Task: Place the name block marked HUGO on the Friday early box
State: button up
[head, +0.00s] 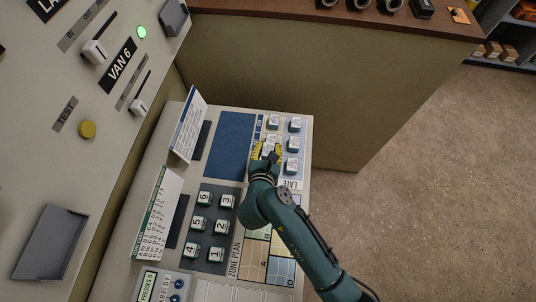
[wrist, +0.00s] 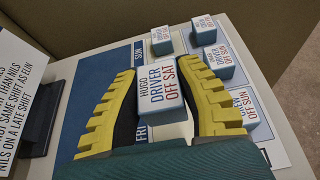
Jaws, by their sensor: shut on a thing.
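The name block marked HUGO (wrist: 163,82) is white on top and reads "DRIVER OFF SAT". It stands upright between the two yellow fingers of my gripper (wrist: 158,68), which is shut on it. In the head view my gripper (head: 265,152) is over the right part of the roster board, beside the plain blue panel (head: 232,145). The FRI label (wrist: 142,133) shows just below the block in the wrist view, and the SUN label (wrist: 138,51) farther up. I cannot tell whether the block touches the board. The Friday early box is not clearly visible behind block and fingers.
Other name blocks stand close by, one beyond the fingertips (wrist: 162,40) and one beside the right finger (wrist: 245,108). A clue card (head: 188,125) stands left of the blue panel. Numbered blocks (head: 217,254) and the zone plan (head: 254,248) lie on the near side.

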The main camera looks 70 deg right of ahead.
notch_tip(320, 180, down, 8)
jog(key=shift+r+b, duration=0.15)
jog(key=shift+b, duration=0.8)
jog(key=shift+a+f, duration=0.1)
jog(key=shift+f, duration=0.1)
jog(key=o, duration=0.9)
jog(key=shift+o, duration=0.2)
jog(key=shift+r, duration=0.1)
jog(key=shift+a+r, duration=0.2)
jog(key=p+v, duration=0.1)
jog(key=v, duration=1)
jog(key=shift+s+a+r+p, duration=0.1)
jog(key=shift+a+r+p, duration=0.05)
jog(key=shift+a+p, duration=0.2)
jog(key=shift+d, duration=0.1)
